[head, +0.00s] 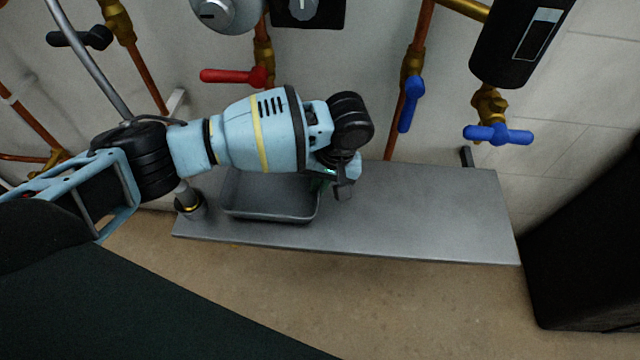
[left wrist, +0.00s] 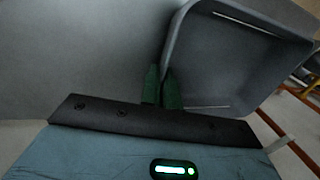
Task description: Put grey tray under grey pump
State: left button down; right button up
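The grey tray (head: 268,214) is a shallow, rounded open box at the left part of a grey shelf (head: 420,215). My left forearm and wrist cover its back part. The grey pump (head: 226,12), round with a dial, is on the wall above, cut by the top edge. My left gripper (head: 326,184) is at the tray's right wall. In the left wrist view, the green fingers (left wrist: 161,88) are close together with the grey tray's wall (left wrist: 174,50) between them. Whether the tray touches the shelf is hard to tell. My right gripper is out of view.
A black pump (head: 306,10) is right of the grey one. A red valve handle (head: 232,76) and blue handles (head: 411,103) stick out above the shelf. A metal post (head: 188,203) stands at the shelf's left end. The shelf's right half is bare.

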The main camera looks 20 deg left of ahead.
pick_arm(q)
jog(key=shift+w+f, duration=0.2)
jog(key=c, duration=1.6)
grip_release()
jog(key=shift+f, duration=0.1)
jog(key=shift+c, duration=0.2)
jog(key=shift+r, duration=0.2)
jog(key=p+v, duration=0.3)
jog(key=v, duration=0.9)
